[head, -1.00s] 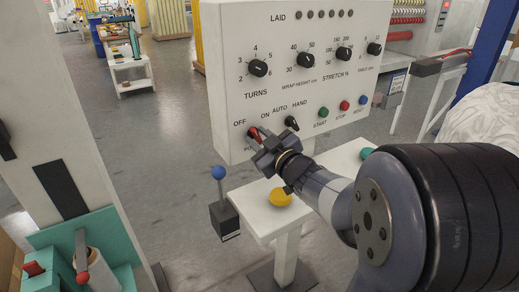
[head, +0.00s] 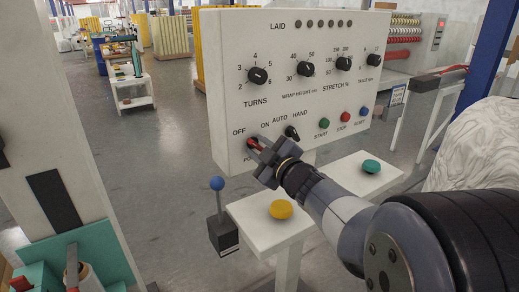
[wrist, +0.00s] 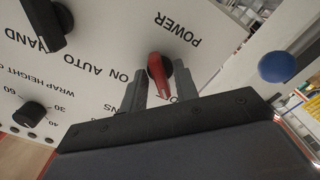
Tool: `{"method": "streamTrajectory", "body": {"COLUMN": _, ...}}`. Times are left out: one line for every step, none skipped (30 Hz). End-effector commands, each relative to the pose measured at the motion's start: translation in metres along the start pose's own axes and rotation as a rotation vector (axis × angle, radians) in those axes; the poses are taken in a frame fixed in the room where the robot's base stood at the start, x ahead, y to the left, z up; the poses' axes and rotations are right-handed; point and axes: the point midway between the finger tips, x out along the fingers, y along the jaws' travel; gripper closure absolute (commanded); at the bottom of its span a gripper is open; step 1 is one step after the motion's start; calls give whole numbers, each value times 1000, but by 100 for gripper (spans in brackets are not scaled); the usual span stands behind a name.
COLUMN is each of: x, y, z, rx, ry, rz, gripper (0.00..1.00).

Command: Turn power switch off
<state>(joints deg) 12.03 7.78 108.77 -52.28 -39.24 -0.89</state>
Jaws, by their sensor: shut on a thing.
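The power switch is a red knob (head: 254,146) at the lower left of the white control panel, under the OFF and ON labels. In the wrist view the red lever (wrist: 159,76) sits under the word POWER, which reads upside down. My gripper (head: 259,149) is at the panel face, with its fingers on either side of the knob. It also shows in the wrist view (wrist: 160,84), closed around the red lever. The OFF label is hidden in the wrist view, and I cannot tell exactly which label the lever points to.
The black AUTO/HAND selector (head: 292,133) is close on the right of the gripper. START (head: 323,124), STOP and RESET buttons lie farther right. A blue-knobbed lever (head: 217,184) and a white shelf with a yellow button (head: 281,209) stand below the panel.

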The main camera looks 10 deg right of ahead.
Motion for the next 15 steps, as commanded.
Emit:
{"method": "streamTrajectory", "body": {"x": 0, "y": -1, "z": 1, "rx": -1, "ry": -2, "rz": -2, "gripper": 94}}
{"method": "streamTrajectory", "body": {"x": 0, "y": -1, "z": 1, "rx": 0, "ry": -2, "rz": -2, "gripper": 94}}
{"method": "streamTrajectory", "body": {"x": 0, "y": -1, "z": 1, "rx": 0, "ry": -2, "rz": -2, "gripper": 94}}
{"method": "streamTrajectory", "body": {"x": 0, "y": -1, "z": 1, "rx": 0, "ry": -2, "rz": -2, "gripper": 94}}
{"method": "streamTrajectory", "body": {"x": 0, "y": -1, "z": 1, "rx": 0, "ry": -2, "rz": -2, "gripper": 70}}
{"method": "streamTrajectory", "body": {"x": 0, "y": -1, "z": 1, "rx": 0, "ry": -2, "rz": -2, "gripper": 67}}
{"method": "streamTrajectory", "body": {"x": 0, "y": -1, "z": 1, "rx": 0, "ry": -2, "rz": -2, "gripper": 66}}
{"method": "streamTrajectory", "body": {"x": 0, "y": -1, "z": 1, "rx": 0, "ry": -2, "rz": -2, "gripper": 66}}
{"method": "streamTrajectory", "body": {"x": 0, "y": -1, "z": 1, "rx": 1, "ry": -1, "rz": -2, "gripper": 66}}
{"method": "streamTrajectory", "body": {"x": 0, "y": -1, "z": 0, "rx": 1, "ry": -1, "rz": -1, "gripper": 66}}
{"method": "streamTrajectory", "body": {"x": 0, "y": -1, "z": 0, "rx": 1, "ry": -1, "rz": -1, "gripper": 66}}
{"method": "streamTrajectory", "body": {"x": 0, "y": -1, "z": 0, "rx": 1, "ry": -1, "rz": -1, "gripper": 66}}
{"method": "streamTrajectory", "body": {"x": 0, "y": 0, "z": 0, "rx": 1, "ry": -1, "rz": -1, "gripper": 66}}
{"method": "streamTrajectory", "body": {"x": -1, "y": 0, "z": 0, "rx": 1, "ry": -1, "rz": -1, "gripper": 66}}
{"method": "streamTrajectory", "body": {"x": -3, "y": 0, "z": 0, "rx": 1, "ry": -1, "rz": 0, "gripper": 66}}
